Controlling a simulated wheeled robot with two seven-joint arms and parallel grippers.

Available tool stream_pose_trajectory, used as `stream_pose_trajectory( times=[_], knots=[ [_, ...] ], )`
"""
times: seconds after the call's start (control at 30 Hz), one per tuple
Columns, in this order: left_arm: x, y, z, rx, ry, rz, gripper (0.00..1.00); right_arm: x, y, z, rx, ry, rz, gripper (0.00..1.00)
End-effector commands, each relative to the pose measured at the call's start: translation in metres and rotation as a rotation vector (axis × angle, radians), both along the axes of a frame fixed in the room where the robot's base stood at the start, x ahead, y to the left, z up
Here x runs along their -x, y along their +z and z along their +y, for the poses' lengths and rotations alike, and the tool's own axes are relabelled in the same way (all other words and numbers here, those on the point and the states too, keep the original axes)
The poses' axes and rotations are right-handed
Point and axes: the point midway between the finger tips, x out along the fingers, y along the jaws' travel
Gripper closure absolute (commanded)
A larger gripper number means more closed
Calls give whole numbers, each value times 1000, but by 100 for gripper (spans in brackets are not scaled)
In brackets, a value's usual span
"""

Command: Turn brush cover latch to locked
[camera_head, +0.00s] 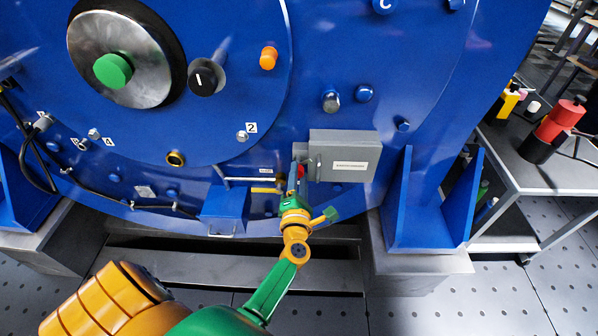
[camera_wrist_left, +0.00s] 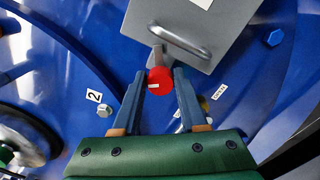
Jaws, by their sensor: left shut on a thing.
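The grey brush cover (camera_head: 360,142) is a box with a label on the blue motor housing. It also shows at the top of the left wrist view (camera_wrist_left: 185,22), with a bar handle on it. The latch has a round red knob (camera_wrist_left: 160,80) with a small white mark, at the cover's edge beside the handle. My left gripper (camera_head: 297,175) reaches up to the cover's left edge, its fingers (camera_wrist_left: 160,75) on either side of the red knob and shut on it. In the head view the fingers hide most of the knob. My right gripper is not in view.
A blue box (camera_head: 225,208) and a yellow lever (camera_head: 265,190) sit left of my gripper. A blue bracket (camera_head: 425,210) stands to the right. A side table (camera_head: 535,170) at the far right holds a red and black object (camera_head: 558,122).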

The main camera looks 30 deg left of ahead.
Motion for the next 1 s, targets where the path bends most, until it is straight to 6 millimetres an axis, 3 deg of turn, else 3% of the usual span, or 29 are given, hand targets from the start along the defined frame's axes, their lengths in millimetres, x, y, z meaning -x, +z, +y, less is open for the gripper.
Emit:
stream_pose_trajectory(
  times=[0.5, 1.0],
  knots=[
    [0, -1, 1, -348, 4, 215, 100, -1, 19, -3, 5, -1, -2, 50],
    [0, -1, 2, -468, 7, 287, 100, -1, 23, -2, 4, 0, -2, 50]
  ],
)
